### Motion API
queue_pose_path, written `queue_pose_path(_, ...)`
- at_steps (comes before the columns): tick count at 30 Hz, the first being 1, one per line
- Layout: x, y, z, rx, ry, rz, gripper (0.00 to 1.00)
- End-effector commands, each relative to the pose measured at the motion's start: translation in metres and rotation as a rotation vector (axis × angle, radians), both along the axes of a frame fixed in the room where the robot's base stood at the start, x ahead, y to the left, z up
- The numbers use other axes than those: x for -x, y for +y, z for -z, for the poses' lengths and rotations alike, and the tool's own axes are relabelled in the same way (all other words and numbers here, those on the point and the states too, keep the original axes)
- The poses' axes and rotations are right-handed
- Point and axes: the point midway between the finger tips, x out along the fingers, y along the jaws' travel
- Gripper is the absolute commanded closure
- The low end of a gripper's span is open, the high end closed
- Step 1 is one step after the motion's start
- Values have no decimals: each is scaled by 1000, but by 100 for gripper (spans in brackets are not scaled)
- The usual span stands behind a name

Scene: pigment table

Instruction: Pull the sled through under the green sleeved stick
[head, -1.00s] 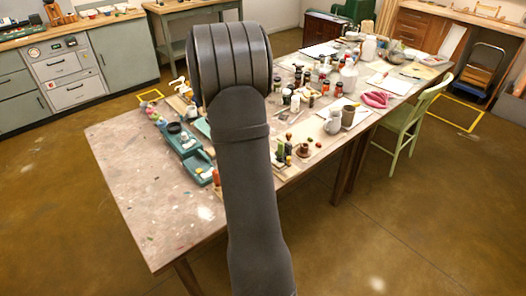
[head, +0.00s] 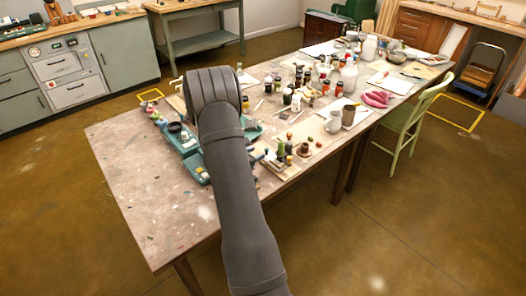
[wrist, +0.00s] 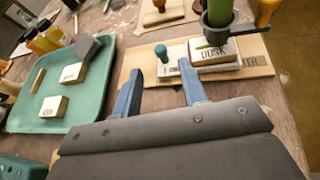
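In the wrist view my gripper (wrist: 160,66) is open, its two blue fingers spread apart with nothing between them. Just beyond the fingertips, roughly in line with the gap, stands a teal knob (wrist: 161,52) on a pale, low piece that looks like the sled (wrist: 172,68). The green stick (wrist: 219,12) with its dark sleeve (wrist: 217,33) is at the upper right, over a pale block marked DUSK (wrist: 212,52). The block partly hides a lower label ending in "ER". In the head view the green stick (head: 281,146) shows right of my arm, which hides the gripper.
A wooden board (wrist: 262,70) lies under these pieces. A teal tray (wrist: 88,104) with two labelled pale blocks lies to the left, with small bottles (wrist: 45,38) beyond. In the head view, several jars and a pink cloth (head: 376,98) stand farther back; the near-left tabletop (head: 150,210) is clear.

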Motion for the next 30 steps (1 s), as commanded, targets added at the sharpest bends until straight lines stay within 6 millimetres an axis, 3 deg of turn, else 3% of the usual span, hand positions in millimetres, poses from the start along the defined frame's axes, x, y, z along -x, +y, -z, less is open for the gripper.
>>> queue_pose_path(9,-35,-25,18,0,3,4,61)
queue_pose_path(20,-42,-29,21,0,1,2,61)
queue_pose_path(21,-42,-29,21,0,1,2,63)
queue_pose_path(27,-42,-29,21,0,1,2,100)
queue_pose_path(30,-42,-29,21,0,1,2,100)
